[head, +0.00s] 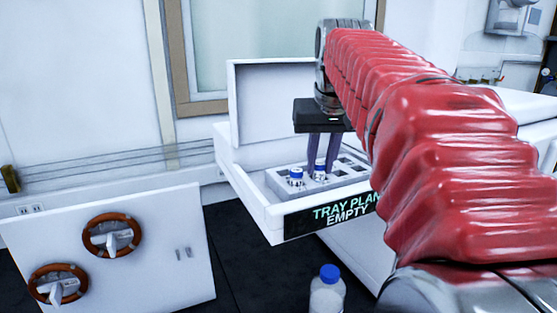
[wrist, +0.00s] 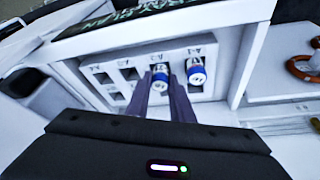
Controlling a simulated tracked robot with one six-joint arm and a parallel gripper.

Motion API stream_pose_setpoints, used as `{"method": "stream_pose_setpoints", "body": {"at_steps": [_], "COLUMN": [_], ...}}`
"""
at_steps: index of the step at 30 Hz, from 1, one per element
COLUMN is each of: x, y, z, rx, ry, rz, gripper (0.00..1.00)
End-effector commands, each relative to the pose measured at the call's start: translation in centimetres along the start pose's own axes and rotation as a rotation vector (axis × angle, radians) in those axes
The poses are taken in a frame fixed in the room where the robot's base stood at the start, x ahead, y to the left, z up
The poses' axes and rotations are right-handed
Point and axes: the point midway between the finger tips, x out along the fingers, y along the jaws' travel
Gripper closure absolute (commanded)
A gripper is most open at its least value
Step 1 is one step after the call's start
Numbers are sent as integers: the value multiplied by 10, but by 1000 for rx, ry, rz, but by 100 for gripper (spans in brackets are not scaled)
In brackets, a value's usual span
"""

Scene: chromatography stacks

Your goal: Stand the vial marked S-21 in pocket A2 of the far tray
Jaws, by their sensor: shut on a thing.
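My gripper (head: 321,163) has its two purple fingers shut on a blue-capped vial (head: 319,173) at the grey tray (head: 345,181). In the wrist view this vial (wrist: 160,79) is between the fingers, at the second pocket from the right. I cannot tell whether its base rests in the pocket. Its marking is too small to read, so I cannot confirm S-21. A second blue-capped vial (head: 296,176) stands in the neighbouring end pocket; it also shows in the wrist view (wrist: 196,74). The pocket labels are small and blurred.
The tray lies in an open white box with a raised lid (head: 275,100) and a sign (head: 345,212) reading "TRAY PLAN EMPTY". Other pockets (wrist: 105,79) look empty. A blue-capped bottle (head: 327,293) stands in front below. A white panel with two brown ring handles (head: 112,234) is at left.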

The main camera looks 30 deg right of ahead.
Motion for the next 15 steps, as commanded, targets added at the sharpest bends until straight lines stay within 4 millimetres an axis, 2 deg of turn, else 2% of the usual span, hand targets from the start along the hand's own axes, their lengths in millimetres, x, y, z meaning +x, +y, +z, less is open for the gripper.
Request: {"method": "stream_pose_setpoints", "body": {"at_steps": [1,2,10,15], "x": [0,0,0,0], "y": [0,0,0,0], "z": [0,0,0,0], "rx": [0,0,0,0], "ry": [0,0,0,0], "rz": [0,0,0,0], "gripper": [100,78,59,58]}}
